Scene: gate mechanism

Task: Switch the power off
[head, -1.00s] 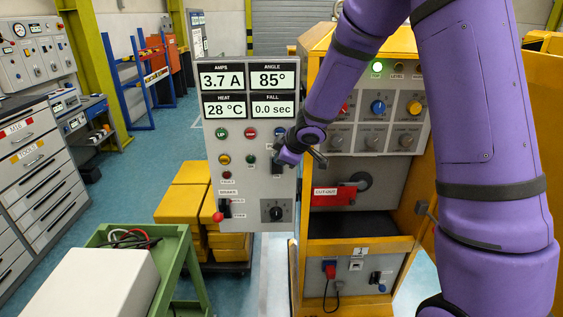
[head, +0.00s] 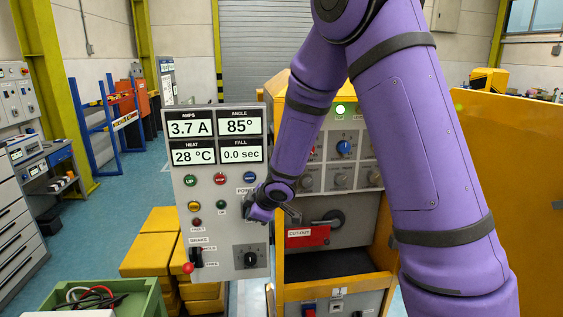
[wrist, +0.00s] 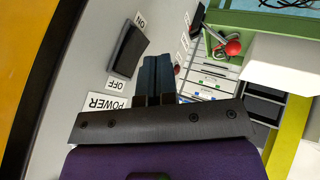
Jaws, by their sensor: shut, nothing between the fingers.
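The grey control panel (head: 217,240) hangs in front of the yellow cabinet, its readouts showing 3.7 A, 85°, 28 °C and 0.0 sec. In the wrist view the black POWER switch (wrist: 128,50) sits on the panel face between the labels ON and OFF, with OFF nearer the POWER label (wrist: 107,102). I cannot tell which way the switch is set. My gripper (wrist: 157,64) is shut and empty, its fingertips beside the switch with a gap in the picture. In the head view my gripper (head: 262,212) is in front of the panel's right side and hides the switch.
A brake lever (head: 196,257) and a black dial (head: 250,258) are low on the panel. A green cart (head: 140,292) is at front left. Blue floor (head: 110,222) is open at left.

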